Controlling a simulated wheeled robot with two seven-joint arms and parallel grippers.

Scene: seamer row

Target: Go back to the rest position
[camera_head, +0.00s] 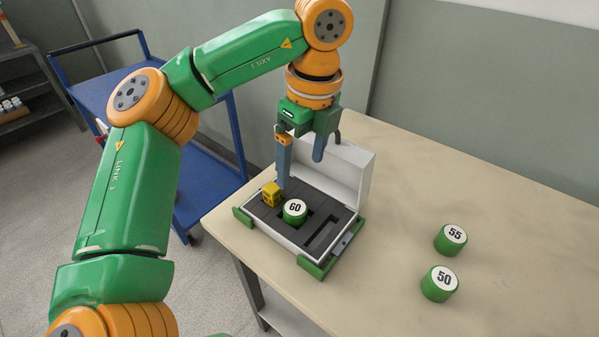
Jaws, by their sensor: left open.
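My left gripper (301,171) is open and empty. Its fingers point down over the back part of an open white case (361,171) with green corners. One fingertip looks close to the dark insert; I cannot tell whether it touches. A green puck with a white top marked 60 (295,211) sits in the insert. A yellow block (271,193) stands in the insert's left part. A long slot at the insert's right looks empty. The gripper partly hides the case's back and raised lid. My right gripper is not in view.
Green pucks marked 55 (450,239) and 50 (439,283) stand on the beige table (400,200) at the right. A blue cart (205,180) stands left of the table, behind my arm. A grey wall is at the back. The table between case and pucks is clear.

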